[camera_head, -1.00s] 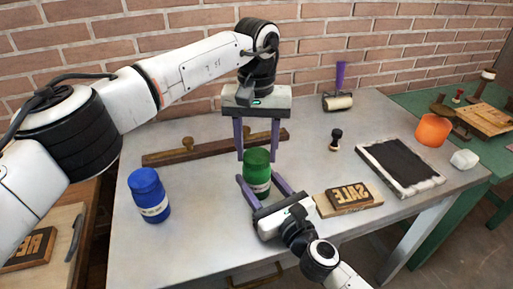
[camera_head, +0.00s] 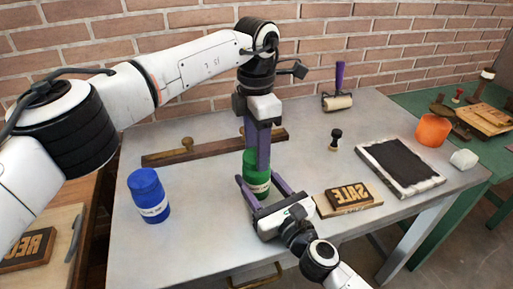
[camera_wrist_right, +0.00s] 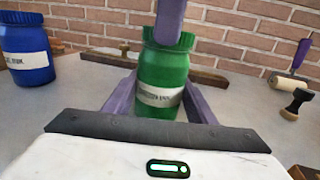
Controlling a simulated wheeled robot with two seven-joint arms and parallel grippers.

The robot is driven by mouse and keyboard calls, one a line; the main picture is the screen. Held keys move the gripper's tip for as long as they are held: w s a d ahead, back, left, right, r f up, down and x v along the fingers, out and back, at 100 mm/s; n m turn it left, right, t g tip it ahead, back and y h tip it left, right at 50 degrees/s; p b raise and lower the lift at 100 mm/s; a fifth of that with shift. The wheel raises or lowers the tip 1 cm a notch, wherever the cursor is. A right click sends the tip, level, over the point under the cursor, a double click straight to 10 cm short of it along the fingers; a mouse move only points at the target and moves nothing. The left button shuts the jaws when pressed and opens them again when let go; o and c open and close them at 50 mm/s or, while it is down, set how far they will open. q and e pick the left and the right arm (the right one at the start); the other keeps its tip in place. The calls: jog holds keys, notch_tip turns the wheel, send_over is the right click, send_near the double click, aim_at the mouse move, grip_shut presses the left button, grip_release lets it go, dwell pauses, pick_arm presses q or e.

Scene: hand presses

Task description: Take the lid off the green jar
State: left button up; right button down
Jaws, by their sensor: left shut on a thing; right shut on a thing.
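The green jar (camera_head: 259,186) stands upright on the grey table, with a pale label on its front. Its green ridged lid (camera_wrist_right: 186,41) sits on top in the right wrist view, partly hidden by a finger. My left gripper (camera_head: 259,155) points down from above and is shut on the lid, one purple finger in front of it. My right gripper (camera_head: 262,188) is low on the near side, its purple fingers on either side of the jar's body and shut on it. The jar also shows in the right wrist view (camera_wrist_right: 160,75).
A blue jar (camera_head: 149,195) stands to the left. A wooden bar with knobs (camera_head: 190,151) lies behind. To the right are a SALE block (camera_head: 349,194), a black-handled stamp (camera_head: 335,139), a brayer (camera_head: 338,100) and a black ink slab (camera_head: 400,165). The table's front left is clear.

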pick_arm(q)
jog(key=n, duration=0.4)
jog(key=shift+n, duration=0.3)
pick_arm(e)
jog(key=shift+w+d, duration=0.1)
jog(key=shift+d, duration=0.05)
pick_arm(q)
jog(key=n, duration=1)
jog(key=shift+n, duration=0.4)
jog(key=n, duration=0.8)
jog(key=shift+r+n, duration=0.1)
jog(key=shift+n, duration=0.2)
jog(key=n, duration=0.7)
jog(key=shift+r, duration=0.2)
jog(key=shift+r, duration=0.9)
